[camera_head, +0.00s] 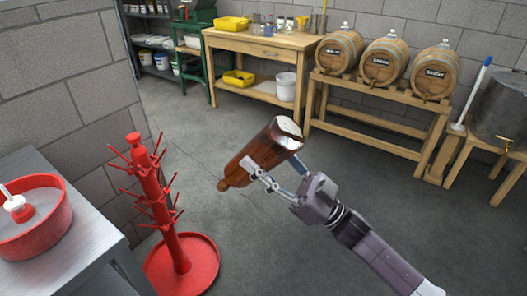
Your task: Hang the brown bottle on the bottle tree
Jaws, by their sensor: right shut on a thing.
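The brown bottle (258,152) is held in the air in the middle of the head view. It is tilted, with its neck pointing down to the left and its base up to the right. My right gripper (275,180) is shut on the bottle's body from the lower right. The red bottle tree (153,188) stands on its round base to the left of the bottle, with pegs sticking out around its post. No bottle shows on its pegs. The bottle is apart from the tree in the picture. My left gripper is not in view.
A metal table (92,246) with a red basin (40,235) stands at the left front, close to the tree. A wooden bench (262,45), barrels (385,62) on a stand and a steel tank (500,103) line the back. Grey floor between is clear.

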